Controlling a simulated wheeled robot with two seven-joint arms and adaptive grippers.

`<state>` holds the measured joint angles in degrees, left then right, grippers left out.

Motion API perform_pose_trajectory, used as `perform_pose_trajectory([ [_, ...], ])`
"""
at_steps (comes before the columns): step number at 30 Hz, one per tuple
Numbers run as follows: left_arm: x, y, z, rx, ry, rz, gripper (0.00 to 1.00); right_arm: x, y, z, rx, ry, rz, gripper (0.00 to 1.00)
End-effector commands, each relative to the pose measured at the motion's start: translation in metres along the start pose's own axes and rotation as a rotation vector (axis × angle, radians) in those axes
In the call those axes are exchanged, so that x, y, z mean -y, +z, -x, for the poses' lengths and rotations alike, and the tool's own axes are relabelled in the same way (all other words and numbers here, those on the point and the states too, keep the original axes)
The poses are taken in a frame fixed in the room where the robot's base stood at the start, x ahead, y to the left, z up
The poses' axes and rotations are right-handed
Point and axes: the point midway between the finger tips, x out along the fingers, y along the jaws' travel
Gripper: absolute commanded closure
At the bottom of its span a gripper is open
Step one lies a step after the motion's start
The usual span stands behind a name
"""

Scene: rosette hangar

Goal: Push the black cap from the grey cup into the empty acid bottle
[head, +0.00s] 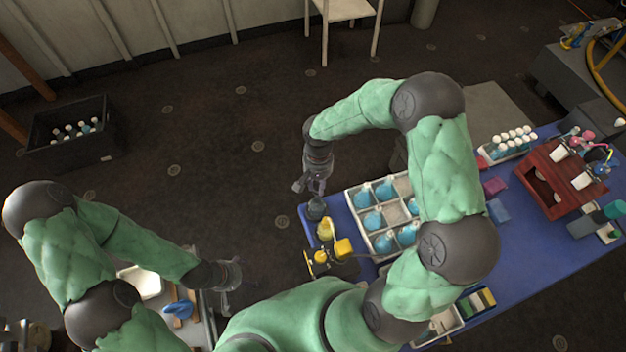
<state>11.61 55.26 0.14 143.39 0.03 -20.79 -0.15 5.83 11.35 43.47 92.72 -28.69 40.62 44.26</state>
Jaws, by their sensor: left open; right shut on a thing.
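The grey cup (316,208) stands at the near-left corner of the blue table. My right gripper (313,188) points down just above the cup. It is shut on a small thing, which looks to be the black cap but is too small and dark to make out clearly. A white divided tray (348,193) with several blue bottles (374,220) stands right of the cup. I cannot tell which bottle is the empty acid bottle. My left gripper (234,274) is open and empty, over the right end of a side surface at the lower left.
A yellow container (325,228) and a yellow-and-black device (333,257) stand close below the cup. A red wooden rack (548,190) and a white rack of bottles (508,145) are farther right. A black crate (72,137) sits on the floor. Open floor lies between both grippers.

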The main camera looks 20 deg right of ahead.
Motion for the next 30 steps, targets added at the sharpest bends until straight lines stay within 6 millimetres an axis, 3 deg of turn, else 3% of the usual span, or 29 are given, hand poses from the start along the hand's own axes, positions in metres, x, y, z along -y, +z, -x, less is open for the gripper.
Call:
perform_pose_trajectory([
  [21,0.008,-0.001,-0.022,0.000,0.000,0.000,0.14,0.001,-0.004,-0.038,0.000,-0.001,-0.002,0.86],
  [30,0.008,-0.001,-0.023,0.000,0.000,0.000,0.14,0.001,-0.005,-0.040,-0.001,-0.001,-0.001,0.86],
])
